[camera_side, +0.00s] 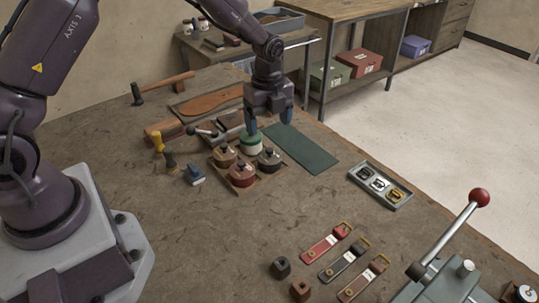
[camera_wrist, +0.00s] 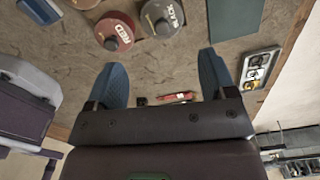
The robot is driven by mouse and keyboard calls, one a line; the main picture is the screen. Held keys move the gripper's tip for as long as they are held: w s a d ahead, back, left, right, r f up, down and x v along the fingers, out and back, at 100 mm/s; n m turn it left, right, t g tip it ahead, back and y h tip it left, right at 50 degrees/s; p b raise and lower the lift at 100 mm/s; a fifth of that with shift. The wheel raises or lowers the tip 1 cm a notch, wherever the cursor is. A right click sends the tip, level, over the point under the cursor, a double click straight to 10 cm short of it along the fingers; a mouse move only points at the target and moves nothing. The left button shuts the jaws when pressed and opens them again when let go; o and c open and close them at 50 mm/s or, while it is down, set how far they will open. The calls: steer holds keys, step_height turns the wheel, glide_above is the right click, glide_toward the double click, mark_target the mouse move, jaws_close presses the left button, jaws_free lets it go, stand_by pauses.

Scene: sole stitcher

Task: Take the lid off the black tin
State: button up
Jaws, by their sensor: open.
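The black tin (camera_side: 268,160) stands at the right corner of a group of tins on a small wooden board, with its dark lid and knob on top. In the wrist view the top of the black tin (camera_wrist: 165,20), lettered BLACK, is at the upper edge, beyond my fingers and partly cut off. My gripper (camera_side: 270,122) is open with its blue fingers pointing down, above and behind the tins in the side view. Nothing shows between the fingers in the wrist view (camera_wrist: 162,65), where the bench lies below.
A red tin (camera_side: 242,175), a brown tin (camera_side: 223,157) and a green-topped tin (camera_side: 251,143) stand close around the black one. A green mat (camera_side: 300,146) lies to the right. A tray of buckles (camera_side: 380,186) is farther right. The bench between them is clear.

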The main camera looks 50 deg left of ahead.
mark_target(270, 150)
step_height(270, 150, down, 9)
steer(key=shift+w+d, duration=0.15)
stand_by(0.4)
steer(key=shift+c, duration=0.3)
steer(key=c, duration=0.6)
